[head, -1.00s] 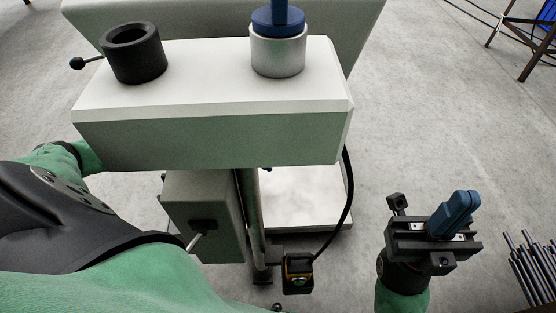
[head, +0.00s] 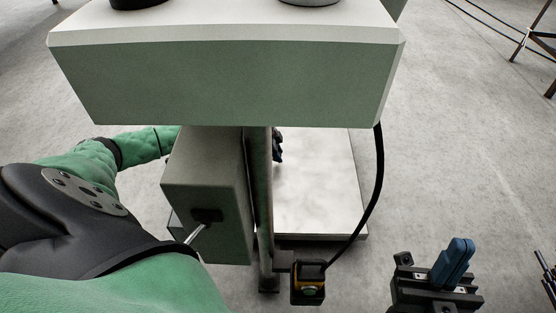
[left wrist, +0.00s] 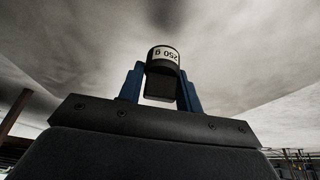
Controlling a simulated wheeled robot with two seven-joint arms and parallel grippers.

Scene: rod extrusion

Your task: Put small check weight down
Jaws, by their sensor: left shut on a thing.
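The small check weight (left wrist: 163,68) is a dark cylinder with a white label, which reads upside down in the left wrist view. My left gripper (left wrist: 161,88) is shut on it, with a blue finger on each side. In the head view my left arm passes behind the machine's column, and a dark part, likely of this gripper (head: 278,146), shows just right of the column, over the pale plate (head: 318,195). The weight is hidden there. My right gripper (head: 453,262) is at lower right, its blue fingers together with nothing visible between them.
A large pale green machine head (head: 225,85) hangs over the plate. A column (head: 258,200) and a grey-green box (head: 205,195) stand left of the plate. A black cable (head: 375,185) runs down to a small yellow-black box (head: 309,283).

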